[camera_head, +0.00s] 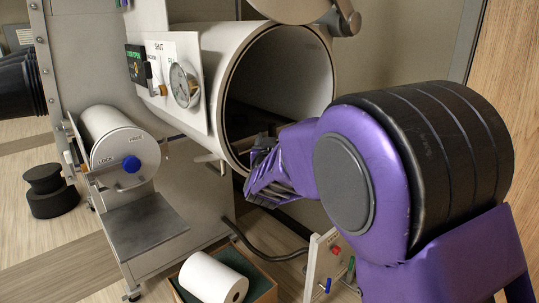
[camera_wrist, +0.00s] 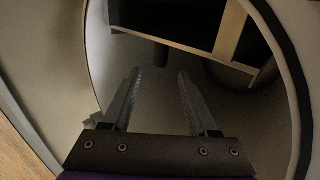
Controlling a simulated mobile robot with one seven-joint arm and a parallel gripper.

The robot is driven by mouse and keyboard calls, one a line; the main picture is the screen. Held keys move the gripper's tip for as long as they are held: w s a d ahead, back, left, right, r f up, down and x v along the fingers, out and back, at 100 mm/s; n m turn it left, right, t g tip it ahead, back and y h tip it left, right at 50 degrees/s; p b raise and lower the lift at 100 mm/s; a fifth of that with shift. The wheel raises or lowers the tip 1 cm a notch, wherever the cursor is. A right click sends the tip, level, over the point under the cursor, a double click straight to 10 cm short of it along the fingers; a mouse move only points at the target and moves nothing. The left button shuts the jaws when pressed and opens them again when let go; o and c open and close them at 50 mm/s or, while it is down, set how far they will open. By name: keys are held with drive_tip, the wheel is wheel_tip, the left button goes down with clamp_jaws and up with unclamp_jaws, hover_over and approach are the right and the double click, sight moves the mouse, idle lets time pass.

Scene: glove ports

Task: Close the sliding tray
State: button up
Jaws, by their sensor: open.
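My purple arm hides part of the rim. In the wrist view my gripper (camera_wrist: 159,76) has its two fingers apart, with nothing between them. They point into a round opening with a pale rim (camera_wrist: 293,95). A dark flat panel with pale edges (camera_wrist: 175,22) lies beyond the fingertips, apart from them. It may be the sliding tray, but I cannot tell for sure. In the head view the chamber's inside is too dark to show a tray clearly.
A round door (camera_head: 290,8) stands open above the chamber mouth. A gauge panel (camera_head: 182,85) is on its left. A smaller cylinder (camera_head: 125,145) with a blue knob and a grey shelf (camera_head: 145,225) stand left. A paper roll (camera_head: 212,278) lies in a box below.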

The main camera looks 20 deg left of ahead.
drive_tip(key=v, duration=0.9)
drive_tip(key=shift+d, duration=0.1)
